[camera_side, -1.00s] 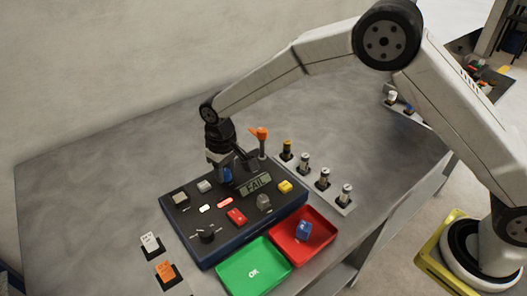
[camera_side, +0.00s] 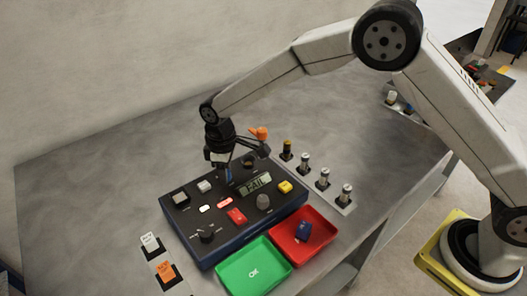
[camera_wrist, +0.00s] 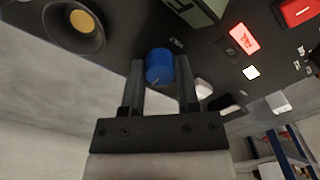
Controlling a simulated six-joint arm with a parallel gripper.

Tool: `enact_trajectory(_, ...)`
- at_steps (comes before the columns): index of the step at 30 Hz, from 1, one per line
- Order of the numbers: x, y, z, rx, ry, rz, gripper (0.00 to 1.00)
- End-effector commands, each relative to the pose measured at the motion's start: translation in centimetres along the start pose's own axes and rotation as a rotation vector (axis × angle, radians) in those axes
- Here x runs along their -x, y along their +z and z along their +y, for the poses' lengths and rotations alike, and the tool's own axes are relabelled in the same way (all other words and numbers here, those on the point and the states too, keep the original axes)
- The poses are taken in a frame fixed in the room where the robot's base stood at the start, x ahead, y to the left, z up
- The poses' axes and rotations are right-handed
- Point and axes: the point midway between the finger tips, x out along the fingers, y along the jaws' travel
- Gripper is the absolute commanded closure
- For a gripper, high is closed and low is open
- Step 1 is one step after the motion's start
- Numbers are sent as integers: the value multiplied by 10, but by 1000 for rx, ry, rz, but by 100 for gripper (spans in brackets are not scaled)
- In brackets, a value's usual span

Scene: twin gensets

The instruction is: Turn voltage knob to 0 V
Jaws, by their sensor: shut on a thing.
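A blue knob (camera_wrist: 158,66) with a pale index line stands on the dark control panel (camera_wrist: 130,12) in the wrist view. My gripper (camera_wrist: 160,72) is shut on it, one finger on each side. I cannot read the volt setting or the scale around the knob.
A green tray (camera_side: 235,275) and a red tray (camera_side: 322,238) holding a blue block (camera_side: 304,229) stand in front. An orange-topped part (camera_side: 262,133) is behind the gripper.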

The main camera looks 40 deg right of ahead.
Motion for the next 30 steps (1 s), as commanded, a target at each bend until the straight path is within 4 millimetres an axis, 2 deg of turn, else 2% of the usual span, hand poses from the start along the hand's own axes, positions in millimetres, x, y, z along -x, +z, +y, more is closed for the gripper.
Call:
enact_trajectory(7,1,-1,0,-1,1,3,100)
enact_trajectory(8,1,-1,0,-1,1,3,57)
enact_trajectory(9,1,-1,0,-1,1,3,44)
enact_trajectory(11,1,-1,0,-1,1,3,25)
enact_trajectory(23,2,0,0,-2,1,2,25)
enact_trajectory(30,20,-1,0,-2,1,3,25)
